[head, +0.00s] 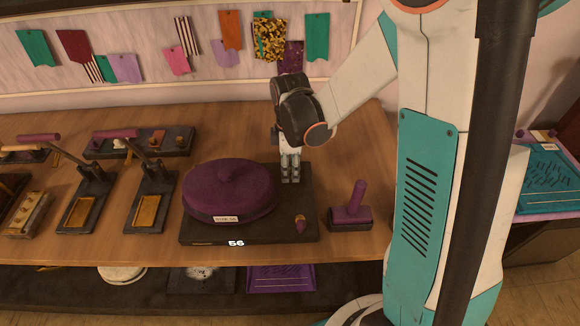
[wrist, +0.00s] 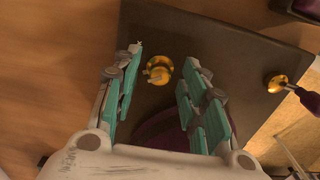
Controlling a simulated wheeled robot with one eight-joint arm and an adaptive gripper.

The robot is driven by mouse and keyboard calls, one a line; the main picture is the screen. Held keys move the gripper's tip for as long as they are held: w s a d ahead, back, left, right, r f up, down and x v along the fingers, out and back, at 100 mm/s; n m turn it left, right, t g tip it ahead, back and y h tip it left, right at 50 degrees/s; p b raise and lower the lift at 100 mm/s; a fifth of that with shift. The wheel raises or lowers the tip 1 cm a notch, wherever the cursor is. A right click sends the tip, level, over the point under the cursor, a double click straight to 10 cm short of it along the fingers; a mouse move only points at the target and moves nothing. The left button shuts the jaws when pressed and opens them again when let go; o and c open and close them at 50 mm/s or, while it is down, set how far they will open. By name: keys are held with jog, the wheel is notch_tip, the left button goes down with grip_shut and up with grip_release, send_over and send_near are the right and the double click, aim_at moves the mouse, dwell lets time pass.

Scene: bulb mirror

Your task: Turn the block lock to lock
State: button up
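A dark square base (head: 262,236) marked 56 carries a wide purple dome (head: 228,190) with a small pale label. A small brass knob (wrist: 158,70) sits on this base and shows between my fingertips in the wrist view; my gripper hides it in the head view. A second brass fitting with a purple handle (head: 300,223) is at the base's front right, also seen in the wrist view (wrist: 290,90). I cannot tell from markings which is the block lock. My gripper (head: 290,180) points down over the base's back right, open (wrist: 163,58), with gaps either side of the knob.
A purple-handled block (head: 351,207) stands right of the base. Two lever presses (head: 151,200) stand left, with a dark tray (head: 140,142) behind them. Coloured tags hang on the back wall. Bare wooden tabletop (head: 225,130) lies behind the dome.

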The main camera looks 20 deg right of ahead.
jog(key=shift+c, duration=0.6)
grip_shut()
jog(key=shift+m, duration=0.3)
jog(key=m, duration=0.5)
jog(key=shift+b, duration=0.3)
jog(key=m, duration=0.6)
jog(key=shift+m, duration=0.3)
jog(key=shift+o, duration=0.6)
grip_release()
